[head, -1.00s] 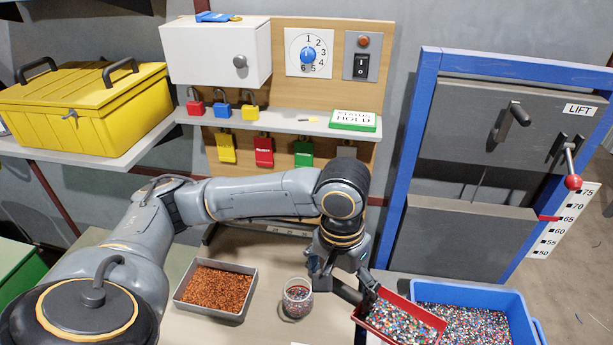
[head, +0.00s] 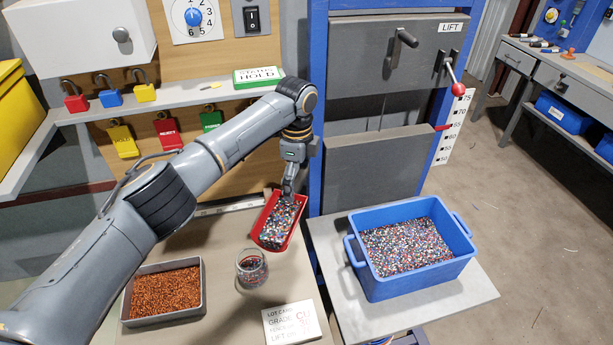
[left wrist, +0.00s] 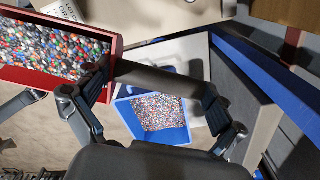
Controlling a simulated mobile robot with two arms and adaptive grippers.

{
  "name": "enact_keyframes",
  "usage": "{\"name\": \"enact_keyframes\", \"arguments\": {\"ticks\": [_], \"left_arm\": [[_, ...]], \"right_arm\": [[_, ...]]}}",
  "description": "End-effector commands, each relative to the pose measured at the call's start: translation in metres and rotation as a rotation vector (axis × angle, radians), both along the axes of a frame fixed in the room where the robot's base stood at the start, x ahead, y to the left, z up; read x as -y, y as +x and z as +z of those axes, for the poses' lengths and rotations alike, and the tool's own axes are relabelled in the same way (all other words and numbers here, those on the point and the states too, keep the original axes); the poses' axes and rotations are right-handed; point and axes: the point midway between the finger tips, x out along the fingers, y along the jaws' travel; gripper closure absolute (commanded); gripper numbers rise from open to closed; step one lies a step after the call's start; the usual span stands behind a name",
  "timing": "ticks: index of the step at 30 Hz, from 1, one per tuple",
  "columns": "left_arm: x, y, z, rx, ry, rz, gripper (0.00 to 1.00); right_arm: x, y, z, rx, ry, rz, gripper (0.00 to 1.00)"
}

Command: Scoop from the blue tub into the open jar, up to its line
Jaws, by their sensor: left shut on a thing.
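My left gripper (head: 291,187) is shut on the dark handle of a red scoop (head: 262,236). The scoop is heaped with multicoloured granules and is held above the bench, behind and to the right of the open glass jar (head: 251,268). In the left wrist view the scoop (left wrist: 98,92) is at upper left, its handle between the fingers. The jar stands upright, with some granules visible low inside; its line is too small to make out. The blue tub (head: 374,285) of mixed granules stands on a grey surface at right. My right gripper is not in view.
A grey tray (head: 133,317) of copper-coloured granules lies left of the jar. A white lot card (head: 291,322) lies in front of it. The blue-framed lift (head: 318,120) stands behind, and a shelf with padlocks (head: 111,98) is at the back left.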

Motion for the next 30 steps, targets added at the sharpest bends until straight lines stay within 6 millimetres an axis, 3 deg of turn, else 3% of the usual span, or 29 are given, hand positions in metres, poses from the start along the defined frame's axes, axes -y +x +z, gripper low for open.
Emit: {"name": "enact_keyframes", "arguments": {"ticks": [6,12,30], "left_arm": [[0.018,0.018,-0.005,0.009,-0.004,-0.356,0.56],[0.022,0.023,-0.006,0.013,-0.007,-0.519,0.56],[0.019,0.023,-0.008,0.067,-0.039,-0.542,0.56]], "right_arm": [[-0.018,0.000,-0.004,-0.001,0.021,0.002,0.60],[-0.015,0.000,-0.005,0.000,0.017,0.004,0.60],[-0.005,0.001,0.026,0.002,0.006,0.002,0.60]]}}
